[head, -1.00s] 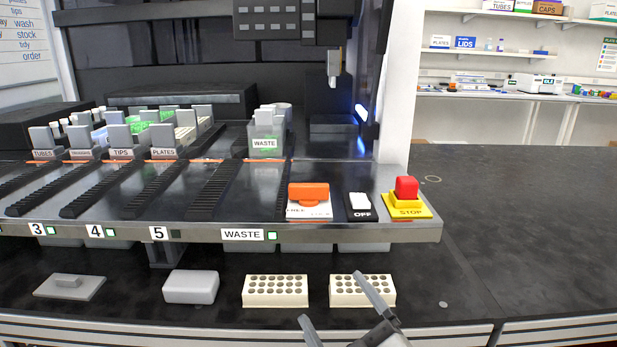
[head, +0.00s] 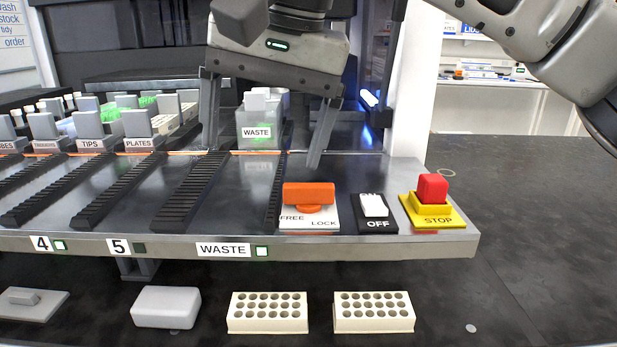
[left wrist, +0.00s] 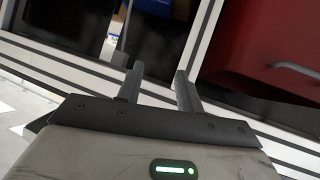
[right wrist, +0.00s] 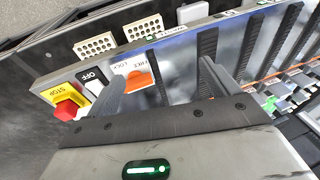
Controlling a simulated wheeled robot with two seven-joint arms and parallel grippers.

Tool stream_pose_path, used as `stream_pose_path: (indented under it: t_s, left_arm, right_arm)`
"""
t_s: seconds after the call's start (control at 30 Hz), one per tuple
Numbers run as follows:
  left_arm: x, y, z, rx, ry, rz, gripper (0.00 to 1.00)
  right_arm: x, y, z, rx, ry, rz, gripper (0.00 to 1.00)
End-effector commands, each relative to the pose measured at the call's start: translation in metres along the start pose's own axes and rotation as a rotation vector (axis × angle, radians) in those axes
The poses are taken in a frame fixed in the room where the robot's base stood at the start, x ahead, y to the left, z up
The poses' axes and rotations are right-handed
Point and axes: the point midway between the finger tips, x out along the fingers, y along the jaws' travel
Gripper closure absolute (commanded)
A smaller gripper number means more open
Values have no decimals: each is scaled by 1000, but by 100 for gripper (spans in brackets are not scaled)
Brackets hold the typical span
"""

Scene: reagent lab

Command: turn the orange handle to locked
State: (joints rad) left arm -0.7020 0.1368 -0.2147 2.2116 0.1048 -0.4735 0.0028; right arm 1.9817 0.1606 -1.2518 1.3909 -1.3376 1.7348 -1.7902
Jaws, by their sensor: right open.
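The orange handle (head: 308,194) sits on a white plate marked FREE and LOCK (head: 309,222) at the deck's front edge. Its bar lies level, left to right, above a round orange hub. In the right wrist view the handle (right wrist: 138,78) shows just beyond the fingers, partly hidden by one of them. My right gripper (head: 262,158) is open and empty, above and behind the handle and apart from it; its fingers straddle the WASTE bin in the head view. My left gripper (left wrist: 158,82) shows only in the left wrist view, fingers apart and empty, near a red cabinet front.
Right of the handle are a black and white OFF switch (head: 375,212) and a red STOP button (head: 433,190) on a yellow base. The WASTE bin (head: 262,130) stands behind. Two tube racks (head: 268,313) lie in front, below the deck.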

Motion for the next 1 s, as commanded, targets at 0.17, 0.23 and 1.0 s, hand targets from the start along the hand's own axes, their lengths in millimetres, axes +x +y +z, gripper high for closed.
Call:
stream_pose_path:
  t_s: [0.17, 0.23, 1.0]
  left_arm:
    - [0, 0, -2, -2, 10, 2, 64]
    - [0, 0, -3, -2, 12, 3, 64]
    - [5, 0, 5, 5, 26, 3, 64]
  right_arm:
    - [-48, 26, -20, -50, 186, 189, 13]
    - [-53, 30, -22, -56, 208, 217, 13]
    - [76, 61, -51, -58, 212, 225, 13]
